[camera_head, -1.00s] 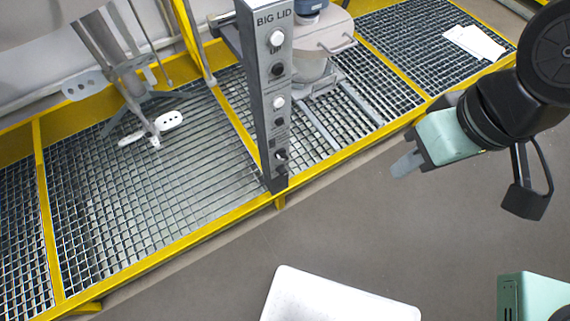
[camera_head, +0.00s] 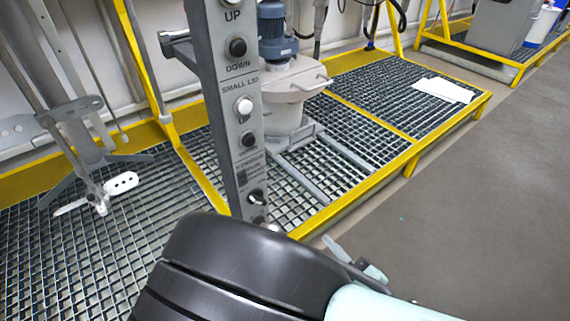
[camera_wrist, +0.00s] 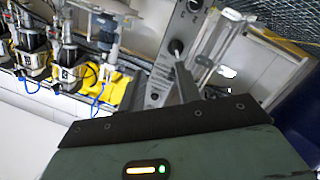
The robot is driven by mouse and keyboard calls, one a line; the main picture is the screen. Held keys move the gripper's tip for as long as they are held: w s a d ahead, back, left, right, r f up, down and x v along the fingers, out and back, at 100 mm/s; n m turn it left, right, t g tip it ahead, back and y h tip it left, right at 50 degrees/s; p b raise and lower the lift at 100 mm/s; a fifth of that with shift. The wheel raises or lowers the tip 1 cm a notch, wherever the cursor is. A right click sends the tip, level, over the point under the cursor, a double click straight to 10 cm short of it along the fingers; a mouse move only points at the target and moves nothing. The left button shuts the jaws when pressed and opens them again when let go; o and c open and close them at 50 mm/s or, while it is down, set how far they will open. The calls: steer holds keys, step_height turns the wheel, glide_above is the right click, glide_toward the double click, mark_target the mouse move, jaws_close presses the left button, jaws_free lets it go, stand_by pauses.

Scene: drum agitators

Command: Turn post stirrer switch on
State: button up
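The grey control post (camera_head: 228,110) stands upright in the head view, with buttons labelled UP, DOWN and SMALL LID. Low on it is a dark rotary switch (camera_head: 257,198) with a light marker; a second control below is partly hidden by my arm. My gripper (camera_head: 335,246) is to the right of the post's lower end, mostly hidden behind my black arm link. In the wrist view, the grey fingers (camera_wrist: 182,75) look together, with nothing seen between them. Their tips point toward a dark knob (camera_wrist: 176,47) on the post; I cannot tell whether they touch it.
A yellow-framed grating platform (camera_head: 330,215) runs behind the post. A mixer with a pale lidded vessel (camera_head: 292,85) stands behind it, and a stirrer arm (camera_head: 95,180) is at left. White sheets (camera_head: 443,90) lie on the grating. Grey floor (camera_head: 480,210) at right is clear.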

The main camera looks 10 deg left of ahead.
steer(key=s+n+y+b, duration=0.1)
steer(key=s+n+y, duration=0.1)
steer(key=n+y, duration=0.1)
steer(key=g+b, duration=0.1)
steer(key=b, duration=1.3)
glide_toward(260, 203)
steer(key=b+x, duration=0.1)
steer(key=x, duration=0.7)
steer(key=shift+w+a+r, duration=0.1)
steer(key=shift+a, duration=0.05)
jaws_close()
